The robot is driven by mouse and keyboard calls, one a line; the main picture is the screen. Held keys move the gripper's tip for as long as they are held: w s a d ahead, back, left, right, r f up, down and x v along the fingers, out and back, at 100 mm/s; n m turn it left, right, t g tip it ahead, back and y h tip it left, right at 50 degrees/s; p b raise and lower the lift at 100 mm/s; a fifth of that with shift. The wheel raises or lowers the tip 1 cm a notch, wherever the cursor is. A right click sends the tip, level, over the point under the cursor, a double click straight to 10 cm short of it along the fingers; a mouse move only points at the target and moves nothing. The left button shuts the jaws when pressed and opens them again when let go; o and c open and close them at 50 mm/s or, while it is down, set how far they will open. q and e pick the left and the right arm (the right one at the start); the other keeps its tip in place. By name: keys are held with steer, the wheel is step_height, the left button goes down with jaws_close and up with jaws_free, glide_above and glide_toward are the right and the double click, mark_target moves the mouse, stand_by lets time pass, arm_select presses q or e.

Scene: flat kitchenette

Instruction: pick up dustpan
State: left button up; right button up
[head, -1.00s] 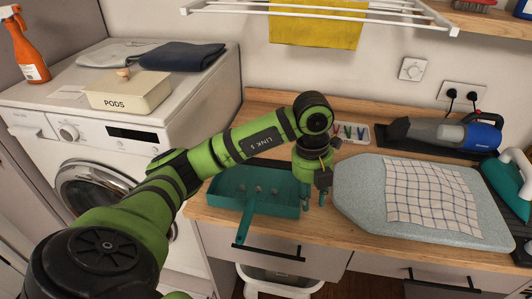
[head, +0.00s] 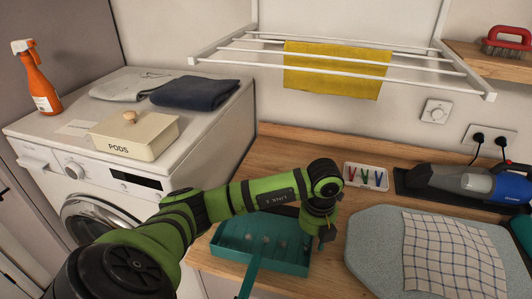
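The teal dustpan (head: 290,262) lies on the wooden counter, its tray holding a few small grey bits. Its handle (head: 249,281) points toward the bottom of the view and is cut off by the frame edge. My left arm reaches over the back of the tray. My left gripper (head: 325,238) hangs at the dustpan's right rear corner, beside the ironing pad. Its fingers are small, dark and partly hidden, so I cannot tell whether they are open or touch the dustpan. My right gripper is not in view.
The grey ironing pad (head: 375,255) with a checked cloth (head: 450,255) lies right of the gripper. A white tray of coloured pegs (head: 366,176) and a blue-grey handheld vacuum (head: 455,183) are behind. The washing machine (head: 85,165) stands left. A drying rack (head: 340,48) hangs above.

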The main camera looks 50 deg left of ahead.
arm_select(q)
jaws_close()
steer(key=shift+r, duration=0.1)
